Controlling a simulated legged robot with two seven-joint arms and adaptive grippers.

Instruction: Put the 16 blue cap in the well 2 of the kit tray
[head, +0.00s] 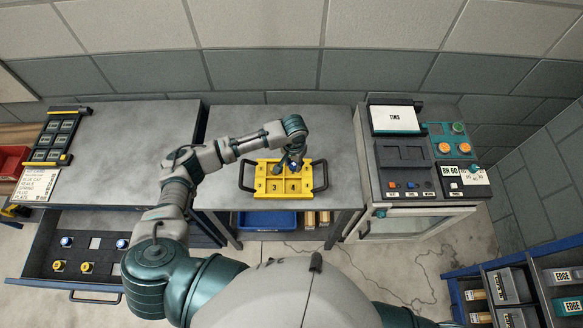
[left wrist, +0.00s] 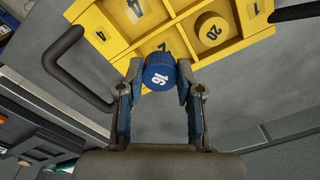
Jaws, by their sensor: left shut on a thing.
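The blue cap marked 16 (left wrist: 160,72) is held between the fingertips of my left gripper (left wrist: 160,85) in the left wrist view. The yellow kit tray (left wrist: 118,50) lies just beyond and below the cap, with a digit that looks like 2 partly showing beside the cap. A yellow cap marked 20 (left wrist: 211,29) sits in a tray well near the 1 label. My right gripper is out of view.
The tray's dark handles (head: 320,175) stick out at both sides. A control console (head: 404,180) stands to the right. An open drawer (head: 98,243) at lower left holds blue and yellow caps. The middle bench (head: 232,125) is clear around the tray.

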